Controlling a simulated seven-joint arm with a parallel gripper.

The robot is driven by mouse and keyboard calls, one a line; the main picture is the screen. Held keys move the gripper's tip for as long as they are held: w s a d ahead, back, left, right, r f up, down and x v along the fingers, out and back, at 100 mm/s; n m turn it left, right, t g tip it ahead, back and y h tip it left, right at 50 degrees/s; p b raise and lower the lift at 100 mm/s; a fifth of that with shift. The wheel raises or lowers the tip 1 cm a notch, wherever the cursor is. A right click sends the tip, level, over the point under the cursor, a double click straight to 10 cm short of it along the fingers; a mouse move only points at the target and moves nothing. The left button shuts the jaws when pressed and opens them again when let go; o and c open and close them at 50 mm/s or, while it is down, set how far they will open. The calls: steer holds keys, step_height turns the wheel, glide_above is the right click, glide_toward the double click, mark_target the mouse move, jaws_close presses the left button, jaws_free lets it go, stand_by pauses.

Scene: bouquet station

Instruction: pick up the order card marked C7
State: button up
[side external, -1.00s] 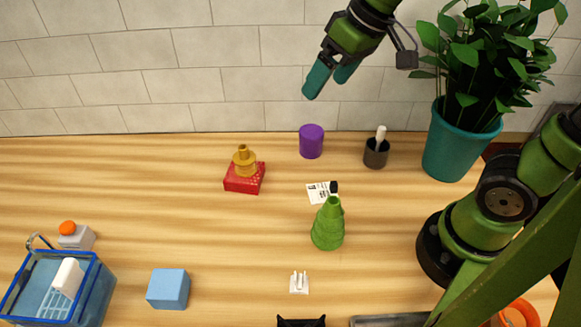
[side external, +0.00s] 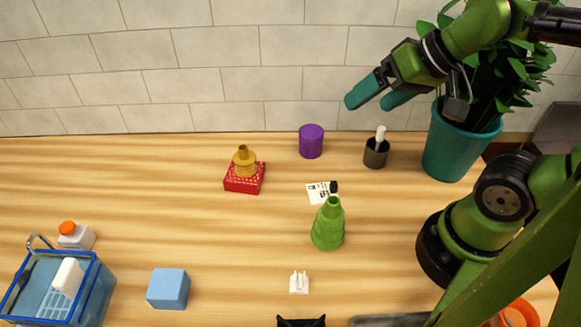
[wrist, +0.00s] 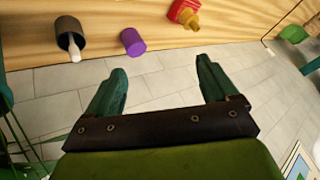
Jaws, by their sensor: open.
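A white card with black print (side external: 317,193) lies flat on the wooden counter, behind the green stepped vase-like object (side external: 328,225). Its marking is too small to read as C7. A small black object (side external: 334,187) sits at its right edge, touching or overlapping it; I cannot tell which. My gripper (side external: 368,102) is open and empty, high above the back of the counter, up and to the right of the card. In the wrist view my two teal fingers (wrist: 162,70) are spread with nothing between them; the card does not show there.
A purple cylinder (side external: 311,141), a dark cup with a white stick (side external: 376,154) and a red box (side external: 244,184) with a yellow piece stand near the card. A potted plant (side external: 462,145) is at right. A blue basket (side external: 92,300) and blue cube (side external: 168,289) are front left.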

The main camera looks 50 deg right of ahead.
steer(key=c, duration=0.8)
steer(key=shift+o, duration=0.2)
steer(key=m+g+h, duration=0.2)
steer(key=m+g, duration=0.1)
steer(key=g, duration=0.4)
glide_above(335, 185)
step_height(335, 185, down, 7)
steer(key=f, duration=1.1)
steer(key=shift+s+d, duration=0.1)
steer(key=shift+s, duration=0.3)
steer(key=shift+w+f, duration=0.2)
steer(key=shift+f, duration=1.3)
steer(key=shift+w+f, duration=0.2)
steer(key=shift+f, duration=1.3)
